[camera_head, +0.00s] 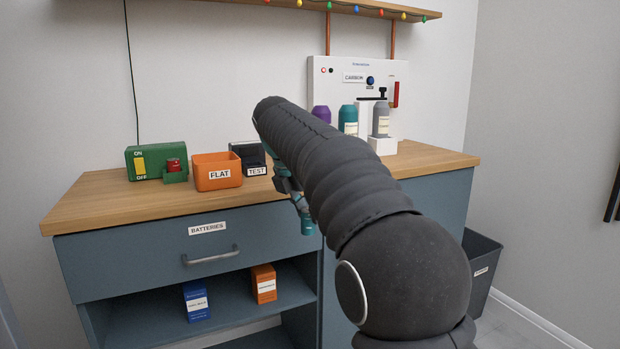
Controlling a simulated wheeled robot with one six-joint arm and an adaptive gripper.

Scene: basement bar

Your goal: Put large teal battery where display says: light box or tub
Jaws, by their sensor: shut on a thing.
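My gripper (298,203) hangs in front of the counter's front edge, right of the drawer, partly hidden by my arm. It is shut on a teal battery (307,224), whose lower end shows below the fingers. The orange tub (218,180) labelled FLAT stands on the counter, left of my gripper. The green light box (144,160) with a yellow ON/OFF switch stands further left. A red battery (174,165) sits in its small green holder. The dark tester (248,155) labelled TEST is right of the tub; I cannot read its display.
The wooden counter (95,208) has bare room at its front left. Below are a BATTERIES drawer (160,261), shut, and a shelf with blue (196,301) and orange (264,284) boxes. A white dispenser with bottles stands back right. A dark bin (480,262) stands right.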

